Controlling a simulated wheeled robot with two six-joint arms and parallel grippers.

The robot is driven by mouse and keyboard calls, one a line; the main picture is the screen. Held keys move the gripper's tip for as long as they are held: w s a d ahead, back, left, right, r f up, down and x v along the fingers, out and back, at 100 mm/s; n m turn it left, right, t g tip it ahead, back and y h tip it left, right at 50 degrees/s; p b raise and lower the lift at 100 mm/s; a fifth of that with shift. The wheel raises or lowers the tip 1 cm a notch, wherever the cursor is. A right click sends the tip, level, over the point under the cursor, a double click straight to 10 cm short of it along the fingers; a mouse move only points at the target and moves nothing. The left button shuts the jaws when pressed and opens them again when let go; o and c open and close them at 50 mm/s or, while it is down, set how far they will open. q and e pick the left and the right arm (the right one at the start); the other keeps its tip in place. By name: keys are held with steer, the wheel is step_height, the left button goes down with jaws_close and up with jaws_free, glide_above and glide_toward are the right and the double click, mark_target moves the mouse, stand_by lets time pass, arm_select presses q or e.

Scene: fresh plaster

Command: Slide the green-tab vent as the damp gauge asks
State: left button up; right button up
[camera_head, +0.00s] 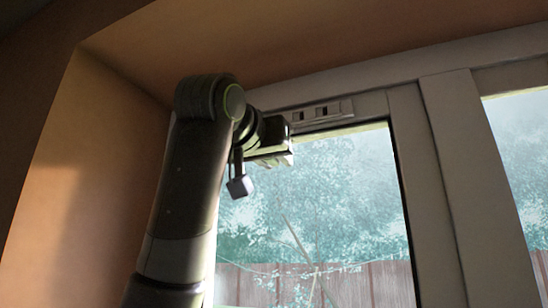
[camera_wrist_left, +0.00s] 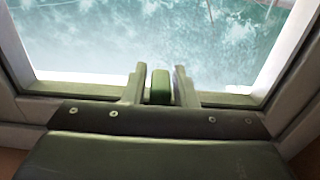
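The vent (camera_head: 335,108) is a pale strip with dark slots on the top rail of the window frame. Its left part is hidden behind my left arm and gripper. My left gripper (camera_head: 290,150) is up at the vent's left end. In the left wrist view the green tab (camera_wrist_left: 161,87) stands between the two fingers of my left gripper (camera_wrist_left: 160,88). Narrow gaps seem to show on both sides of the tab, so the fingers look open around it. I see no damp gauge in either view. My right gripper is not in view.
The window glass (camera_head: 330,190) lies below the vent, with trees and a fence outside. An upright frame post (camera_head: 465,180) stands to the right. The plaster reveal (camera_head: 100,170) is close on the left of my arm, and its top slopes overhead.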

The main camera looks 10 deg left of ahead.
arm_select(q)
jaws_close()
steer(key=shift+w+a+b, duration=0.1)
steer(key=shift+a+b, duration=0.25)
steer(key=shift+a, duration=0.25)
steer(key=shift+o, duration=0.4)
jaws_free()
steer(key=shift+o, duration=1.4)
steer(key=shift+w+a, duration=0.1)
steer(key=shift+a, duration=0.15)
